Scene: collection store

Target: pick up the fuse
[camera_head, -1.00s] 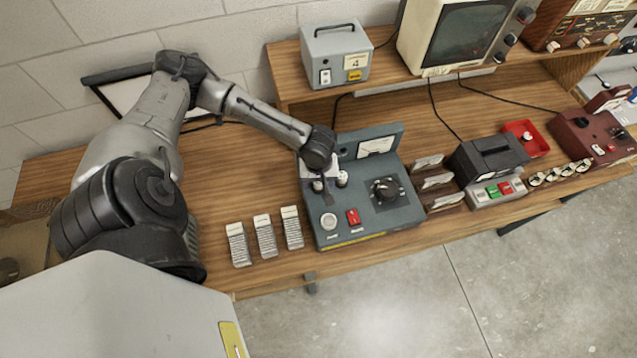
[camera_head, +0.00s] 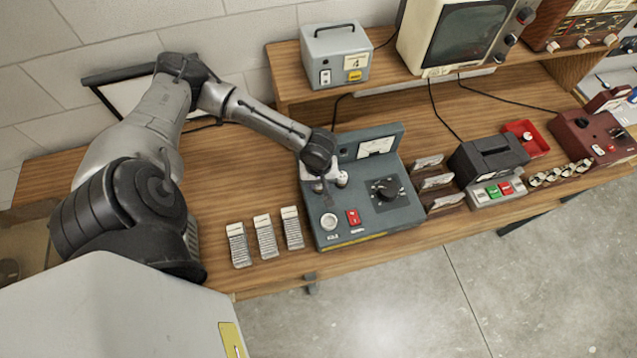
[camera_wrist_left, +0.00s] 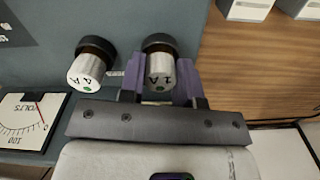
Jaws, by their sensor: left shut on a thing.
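Two silver fuse caps with black collars stand on the grey-blue instrument panel (camera_head: 330,240). In the left wrist view, the fuse marked 1 A (camera_wrist_left: 161,70) sits between the purple fingers of my left gripper (camera_wrist_left: 157,88), which is shut on it. The fuse still stands at its black collar on the panel. The fuse marked 4 A (camera_wrist_left: 86,72) is beside it on the left, outside the fingers. In the head view, my left gripper (camera_head: 322,186) is at the panel's back left, partly hiding the 1 A fuse. The 4 A fuse (camera_head: 342,179) is just right of it.
The panel has a black knob (camera_head: 386,189), a red switch (camera_head: 353,216) and an upright meter (camera_head: 376,147). Several pale ribbed blocks (camera_head: 264,236) stand to the left. Dark card holders (camera_head: 436,182) stand close on the right. A grey box (camera_head: 335,56) is on the shelf behind.

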